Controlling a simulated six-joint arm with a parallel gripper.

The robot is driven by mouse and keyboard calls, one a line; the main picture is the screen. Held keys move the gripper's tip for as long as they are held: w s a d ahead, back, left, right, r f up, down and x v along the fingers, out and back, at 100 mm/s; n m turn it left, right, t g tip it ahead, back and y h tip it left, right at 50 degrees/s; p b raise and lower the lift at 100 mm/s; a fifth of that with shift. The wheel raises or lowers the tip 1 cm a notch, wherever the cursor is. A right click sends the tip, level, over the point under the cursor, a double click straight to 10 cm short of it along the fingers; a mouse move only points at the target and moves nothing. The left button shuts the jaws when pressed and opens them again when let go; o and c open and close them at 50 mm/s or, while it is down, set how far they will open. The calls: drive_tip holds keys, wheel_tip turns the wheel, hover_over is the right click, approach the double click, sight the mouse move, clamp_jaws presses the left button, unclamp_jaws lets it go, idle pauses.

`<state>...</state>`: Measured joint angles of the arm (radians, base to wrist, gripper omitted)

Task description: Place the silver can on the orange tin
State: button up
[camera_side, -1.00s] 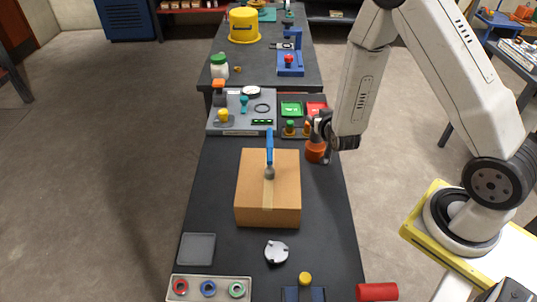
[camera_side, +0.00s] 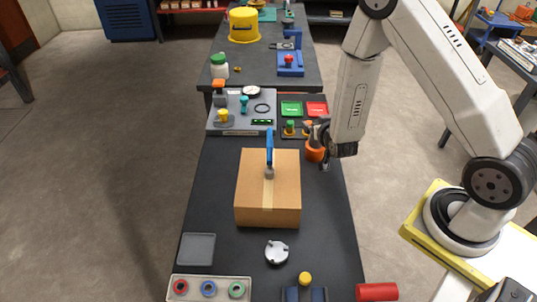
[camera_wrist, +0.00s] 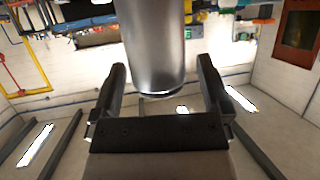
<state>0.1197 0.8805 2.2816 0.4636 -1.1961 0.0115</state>
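The orange tin (camera_side: 315,152) stands near the right edge of the dark bench, partly covered by my gripper in the side view. The silver can (camera_wrist: 153,45) shows large in the wrist view, between the two fingers of my gripper (camera_wrist: 160,75). The fingers stand apart, with a clear gap on the can's right side and a thin one on its left, so my gripper looks open around the can. In the side view my gripper (camera_side: 328,137) is right at the tin, and the can is not clearly made out there. The contact between can and tin is hidden.
A cardboard box (camera_side: 268,190) with a blue-handled tool on top stands left of and nearer than the tin. Green and red trays (camera_side: 303,109) and small knobbed parts lie just behind. A grey panel (camera_side: 241,112) is at the back left. A red cylinder (camera_side: 377,292) lies at front right.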

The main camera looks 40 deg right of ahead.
drive_tip(key=shift+r, duration=0.2)
drive_tip(key=v, duration=0.7)
drive_tip(key=shift+s, duration=0.2)
drive_tip(key=shift+w+a, duration=0.1)
drive_tip(key=shift+a, duration=0.1)
idle(0.5)
drive_tip(key=s+a+r+n+g+y, duration=0.1)
drive_tip(key=a+r+n+g+y, duration=0.25)
drive_tip(key=a+y, duration=0.4)
drive_tip(key=s+r+n+g, duration=0.3)
drive_tip(key=s+r+g, duration=0.1)
drive_tip(key=s, duration=0.3)
drive_tip(key=shift+a+g, duration=0.45)
drive_tip(key=shift+g, duration=0.1)
